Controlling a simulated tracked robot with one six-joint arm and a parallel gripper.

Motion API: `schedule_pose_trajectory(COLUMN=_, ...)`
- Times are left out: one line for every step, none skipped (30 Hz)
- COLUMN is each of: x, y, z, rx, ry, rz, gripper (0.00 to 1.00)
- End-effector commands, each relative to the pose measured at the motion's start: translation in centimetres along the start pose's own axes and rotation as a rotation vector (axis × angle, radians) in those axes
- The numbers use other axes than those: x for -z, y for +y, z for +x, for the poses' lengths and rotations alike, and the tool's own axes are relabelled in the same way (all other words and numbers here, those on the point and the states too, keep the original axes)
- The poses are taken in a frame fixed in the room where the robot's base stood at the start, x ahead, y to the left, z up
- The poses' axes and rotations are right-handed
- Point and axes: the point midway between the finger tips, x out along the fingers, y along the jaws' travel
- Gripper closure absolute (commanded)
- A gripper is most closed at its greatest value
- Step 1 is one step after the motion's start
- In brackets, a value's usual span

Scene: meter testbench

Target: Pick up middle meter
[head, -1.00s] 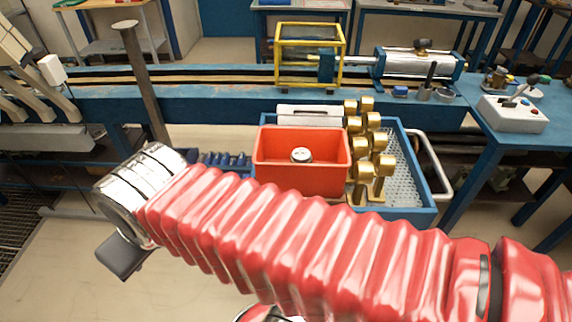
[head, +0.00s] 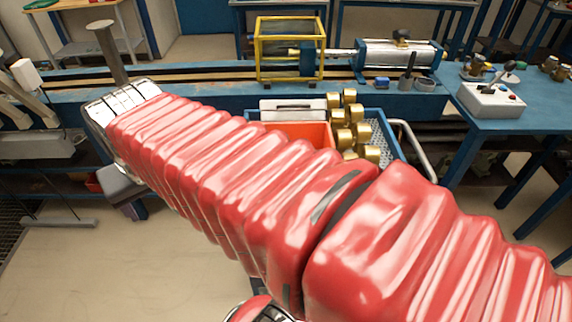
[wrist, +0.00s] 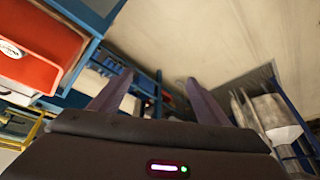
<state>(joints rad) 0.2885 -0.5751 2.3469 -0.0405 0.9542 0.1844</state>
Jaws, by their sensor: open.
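Several brass-coloured round-topped pieces (head: 344,138) stand in the blue crate (head: 386,147) in the head view; I cannot tell which is the middle meter. A red bin (head: 316,131) beside them is mostly hidden behind my arm. In the wrist view the red bin (wrist: 35,75) is at the upper left, with a white round face (wrist: 10,48) on or in it. My gripper (wrist: 157,92) is open and empty, its two dark fingers apart over the floor and clear of the bin. In the head view only part of its dark body shows, at the left below the wrist.
A blue bench with a rail (head: 210,97) runs across behind the crate. A yellow frame (head: 290,82) and a silver cylinder (head: 398,62) stand on it. A grey post (head: 112,55) rises near my wrist. A control box (head: 491,100) is on the right table. Front floor is bare.

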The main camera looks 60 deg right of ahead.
Motion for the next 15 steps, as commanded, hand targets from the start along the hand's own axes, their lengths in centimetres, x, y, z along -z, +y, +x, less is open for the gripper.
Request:
schedule_pose_trajectory(x=1.0, y=1.5, z=0.2, rx=-0.027, ry=-0.010, rz=0.067, gripper=0.31)
schedule_pose_trajectory(x=1.4, y=2.3, z=0.2, rx=-0.041, ry=-0.015, rz=0.105, gripper=0.31)
schedule_pose_trajectory(x=2.1, y=3.4, z=0.3, rx=-0.061, ry=-0.020, rz=0.154, gripper=0.31)
schedule_pose_trajectory(x=2.5, y=4.3, z=0.3, rx=-0.075, ry=-0.025, rz=0.192, gripper=0.31)
schedule_pose_trajectory(x=2.9, y=5.2, z=0.4, rx=-0.090, ry=-0.030, rz=0.231, gripper=0.31)
schedule_pose_trajectory(x=3.4, y=6.4, z=0.4, rx=-0.108, ry=-0.036, rz=0.281, gripper=0.31)
schedule_pose_trajectory(x=3.8, y=7.3, z=0.5, rx=-0.122, ry=-0.039, rz=0.318, gripper=0.31)
schedule_pose_trajectory(x=4.2, y=8.3, z=0.5, rx=-0.137, ry=-0.043, rz=0.357, gripper=0.31)
schedule_pose_trajectory(x=4.6, y=9.6, z=0.5, rx=-0.156, ry=-0.048, rz=0.407, gripper=0.31)
schedule_pose_trajectory(x=4.9, y=10.6, z=0.6, rx=-0.171, ry=-0.052, rz=0.445, gripper=0.31)
schedule_pose_trajectory(x=5.1, y=11.6, z=0.6, rx=-0.185, ry=-0.056, rz=0.484, gripper=0.31)
schedule_pose_trajectory(x=5.4, y=12.9, z=0.6, rx=-0.204, ry=-0.060, rz=0.535, gripper=0.31)
schedule_pose_trajectory(x=5.6, y=13.9, z=0.6, rx=-0.218, ry=-0.063, rz=0.572, gripper=0.31)
schedule_pose_trajectory(x=5.8, y=15.0, z=0.6, rx=-0.232, ry=-0.066, rz=0.611, gripper=0.31)
schedule_pose_trajectory(x=6.0, y=16.4, z=0.6, rx=-0.252, ry=-0.070, rz=0.660, gripper=0.31)
